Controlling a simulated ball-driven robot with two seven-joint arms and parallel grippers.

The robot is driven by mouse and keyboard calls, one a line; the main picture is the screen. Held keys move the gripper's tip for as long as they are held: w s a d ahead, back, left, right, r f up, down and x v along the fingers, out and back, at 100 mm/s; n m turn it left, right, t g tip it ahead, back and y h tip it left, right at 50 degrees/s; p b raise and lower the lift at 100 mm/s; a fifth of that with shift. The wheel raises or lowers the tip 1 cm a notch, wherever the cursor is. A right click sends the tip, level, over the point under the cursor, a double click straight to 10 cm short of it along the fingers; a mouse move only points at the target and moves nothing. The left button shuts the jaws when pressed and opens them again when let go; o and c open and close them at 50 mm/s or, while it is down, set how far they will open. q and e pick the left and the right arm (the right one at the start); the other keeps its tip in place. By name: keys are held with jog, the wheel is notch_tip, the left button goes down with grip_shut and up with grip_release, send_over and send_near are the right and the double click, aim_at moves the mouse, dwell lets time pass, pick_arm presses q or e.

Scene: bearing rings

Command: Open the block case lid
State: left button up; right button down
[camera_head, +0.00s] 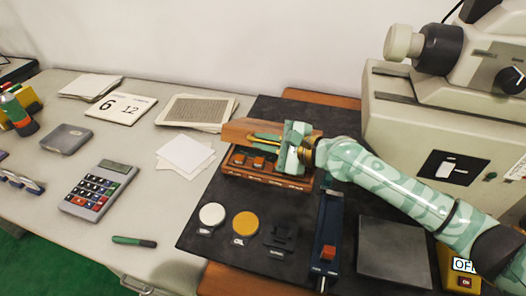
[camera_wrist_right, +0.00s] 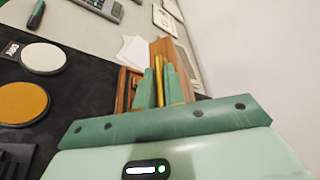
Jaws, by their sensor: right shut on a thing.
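The block case (camera_head: 262,177) is a brown wooden box with orange-topped pieces along its near part, on the dark mat. Its lid (camera_head: 233,132), a lighter wooden panel, stands raised at the back of the case. My right gripper (camera_head: 268,140) reaches in from the right and is shut at the lid; its hand hides the right part. In the right wrist view, the green fingers (camera_wrist_right: 158,88) have a gold strip between them, in front of the wooden lid (camera_wrist_right: 163,48). The exact contact is hard to see. My left gripper is not in view.
A large beige machine (camera_head: 440,130) stands at the right. In front of the case are a white disc (camera_head: 212,214), a yellow disc (camera_head: 245,225) and a blue slide fixture (camera_head: 328,235). A calculator (camera_head: 98,188) and papers (camera_head: 186,154) lie to the left.

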jog(key=c, duration=1.5)
grip_release()
